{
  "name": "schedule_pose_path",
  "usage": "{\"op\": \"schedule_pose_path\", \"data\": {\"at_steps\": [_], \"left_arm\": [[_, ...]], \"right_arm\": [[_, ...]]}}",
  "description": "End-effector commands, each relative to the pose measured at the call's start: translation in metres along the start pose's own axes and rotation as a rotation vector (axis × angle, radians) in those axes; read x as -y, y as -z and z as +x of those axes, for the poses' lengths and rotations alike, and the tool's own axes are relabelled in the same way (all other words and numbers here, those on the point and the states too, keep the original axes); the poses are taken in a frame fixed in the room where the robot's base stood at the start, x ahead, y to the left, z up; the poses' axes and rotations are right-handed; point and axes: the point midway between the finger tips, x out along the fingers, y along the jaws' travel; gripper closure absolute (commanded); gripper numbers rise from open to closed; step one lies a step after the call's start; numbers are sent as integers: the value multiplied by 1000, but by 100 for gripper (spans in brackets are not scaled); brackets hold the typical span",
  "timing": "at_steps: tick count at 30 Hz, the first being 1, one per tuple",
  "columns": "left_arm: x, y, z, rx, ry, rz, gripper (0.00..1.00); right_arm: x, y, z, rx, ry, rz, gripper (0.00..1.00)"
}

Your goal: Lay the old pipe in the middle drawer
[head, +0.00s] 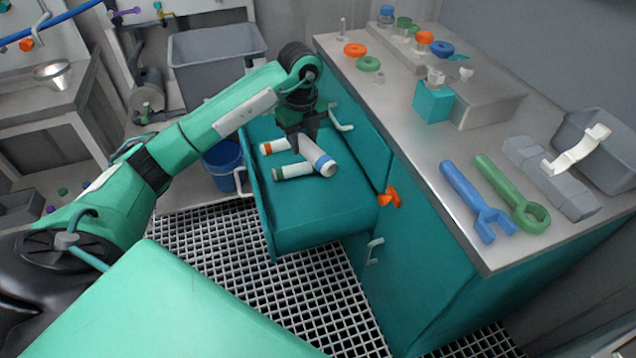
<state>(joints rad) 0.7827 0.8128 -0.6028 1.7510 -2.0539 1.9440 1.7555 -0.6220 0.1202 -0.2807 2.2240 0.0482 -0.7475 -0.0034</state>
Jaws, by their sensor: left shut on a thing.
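A teal drawer (310,222) stands pulled out from the teal cabinet. Three white pipe pieces are at it: one with an orange band (275,147), one with a green band (292,171) and one with a blue band (319,157). My left gripper (306,146) points down over the drawer, shut on what looks like the blue-banded pipe near its upper end. The gripper hides part of the pipes, so I cannot tell whether the held pipe touches the others or the drawer floor. The frame does not show which is the old pipe. My right gripper is out of view.
The metal worktop (405,135) holds a blue wrench (478,200), a green wrench (513,193) and a teal block (434,102). An orange part (390,196) sticks out beside the drawer. A blue bucket (224,165) stands behind it. The drawer's near part is bare.

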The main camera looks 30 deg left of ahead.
Motion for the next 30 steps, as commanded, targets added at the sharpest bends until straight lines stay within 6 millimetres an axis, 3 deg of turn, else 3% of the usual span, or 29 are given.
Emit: {"op": "schedule_pose_path", "data": {"at_steps": [1,6,14,17,30], "left_arm": [[-1,-4,10,-1,-2,-79,88],[-4,-13,21,0,-5,-319,88],[-6,-19,33,0,-10,-474,88],[-6,-18,51,-1,-13,-482,88],[-7,-18,164,-1,-11,-480,88]], "right_arm": [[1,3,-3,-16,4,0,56],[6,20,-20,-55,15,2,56],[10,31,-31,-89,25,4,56],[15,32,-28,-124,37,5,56],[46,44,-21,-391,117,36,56]]}}
